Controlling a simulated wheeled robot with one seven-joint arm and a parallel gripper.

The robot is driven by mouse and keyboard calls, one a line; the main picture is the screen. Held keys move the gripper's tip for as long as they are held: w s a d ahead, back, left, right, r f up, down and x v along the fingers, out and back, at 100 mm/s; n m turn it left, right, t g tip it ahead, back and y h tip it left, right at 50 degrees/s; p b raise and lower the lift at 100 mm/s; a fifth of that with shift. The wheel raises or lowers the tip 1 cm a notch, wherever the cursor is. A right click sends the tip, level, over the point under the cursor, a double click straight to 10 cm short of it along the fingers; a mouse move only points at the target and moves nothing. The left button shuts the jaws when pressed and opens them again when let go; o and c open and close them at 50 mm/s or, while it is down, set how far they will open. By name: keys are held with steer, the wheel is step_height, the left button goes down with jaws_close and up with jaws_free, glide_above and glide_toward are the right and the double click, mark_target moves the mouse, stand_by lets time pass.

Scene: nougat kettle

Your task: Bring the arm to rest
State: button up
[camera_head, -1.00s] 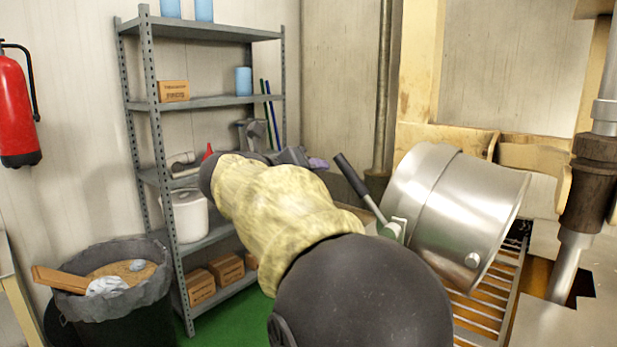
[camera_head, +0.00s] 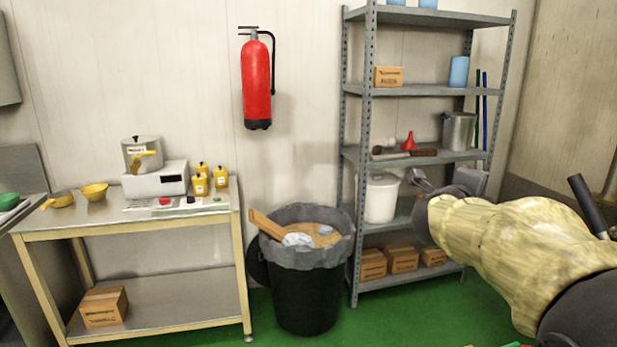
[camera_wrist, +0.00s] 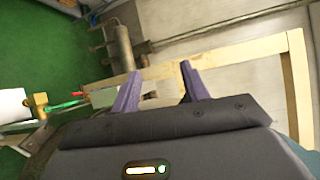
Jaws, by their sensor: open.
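My gripper (camera_wrist: 161,72) shows in the wrist view with its two purple fingers spread apart. Nothing is between them. In the head view my arm reaches in from the lower right, with its yellowish sleeve in front of the lower part of the shelving rack.
The grey rack (camera_head: 368,120) stands behind my arm. A lined black bin (camera_head: 305,290) stands left of it, below a fire extinguisher (camera_head: 257,85). A worktable (camera_head: 130,225) is at left. In the wrist view, a pale wooden frame (camera_wrist: 245,50) lies beyond the fingers.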

steer(key=s+a+f+n+g+y+p, duration=0.1)
steer(key=s+a+f+n+y+p, duration=0.2)
steer(key=a+f+n+y, duration=1)
steer(key=s+a+f+n+g+p, duration=0.1)
steer(key=s+a+f+n+g, duration=0.1)
steer(key=s+f+n+g, duration=0.2)
steer(key=s+a+f+n+g+h, duration=0.1)
steer(key=s+f+n+g, duration=0.3)
steer(key=s+f+n, duration=0.7)
steer(key=s+a, duration=0.1)
steer(key=s, duration=0.1)
steer(key=shift+s+a+g+h+p, duration=0.3)
steer(key=shift+a+p, duration=0.1)
steer(key=shift+f, duration=0.1)
steer(key=shift+c, duration=1.1)
steer(key=shift+w, duration=0.15)
